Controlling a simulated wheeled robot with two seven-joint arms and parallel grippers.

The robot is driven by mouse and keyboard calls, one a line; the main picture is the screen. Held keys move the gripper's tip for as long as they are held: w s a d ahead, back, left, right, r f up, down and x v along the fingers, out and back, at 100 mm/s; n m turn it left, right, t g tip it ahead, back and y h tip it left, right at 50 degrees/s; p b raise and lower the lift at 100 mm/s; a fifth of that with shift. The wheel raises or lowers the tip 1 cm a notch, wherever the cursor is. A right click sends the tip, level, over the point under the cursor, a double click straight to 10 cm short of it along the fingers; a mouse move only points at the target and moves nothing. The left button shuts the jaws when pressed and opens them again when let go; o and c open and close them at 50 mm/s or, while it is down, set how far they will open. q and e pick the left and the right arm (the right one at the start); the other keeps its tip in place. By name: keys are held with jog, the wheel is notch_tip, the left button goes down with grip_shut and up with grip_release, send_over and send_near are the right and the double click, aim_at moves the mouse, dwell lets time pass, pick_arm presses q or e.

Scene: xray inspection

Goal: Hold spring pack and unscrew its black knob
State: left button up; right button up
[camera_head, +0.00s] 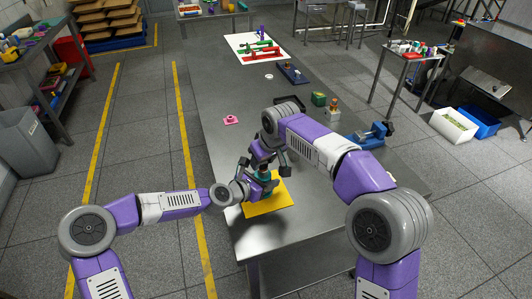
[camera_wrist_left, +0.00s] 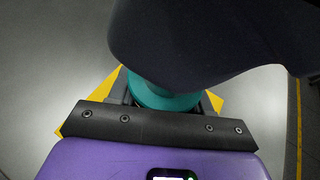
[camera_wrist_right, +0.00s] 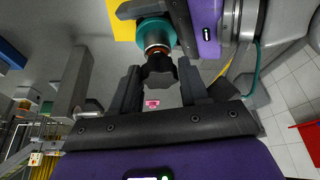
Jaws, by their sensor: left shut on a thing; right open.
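The spring pack is a teal body (camera_wrist_right: 153,32) with a coppery section and a black knob (camera_wrist_right: 160,70), seen in the right wrist view. My left gripper (camera_head: 263,182) is shut on the teal body, above a yellow mat (camera_head: 268,203). The teal body also shows between the left fingers in the left wrist view (camera_wrist_left: 160,98). A big dark shape hides the top there; I cannot tell if it is the knob. My right gripper (camera_wrist_right: 159,72) is open, its fingertips on either side of the black knob, apparently not touching it.
The steel table (camera_head: 215,75) runs away from me. The table's left strip is clear.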

jog(key=shift+w+f, duration=0.15)
jog(key=shift+f, duration=0.2)
jog(key=shift+c, duration=0.3)
jog(key=c, duration=0.7)
jog(key=n+y, duration=0.1)
jog(key=n, duration=0.2)
jog(key=shift+n+g, duration=0.3)
jog(key=shift+g, duration=0.1)
jog(key=n+g, duration=0.1)
jog(key=n, duration=0.2)
jog(key=shift+y, duration=0.4)
jog(key=o, duration=1.2)
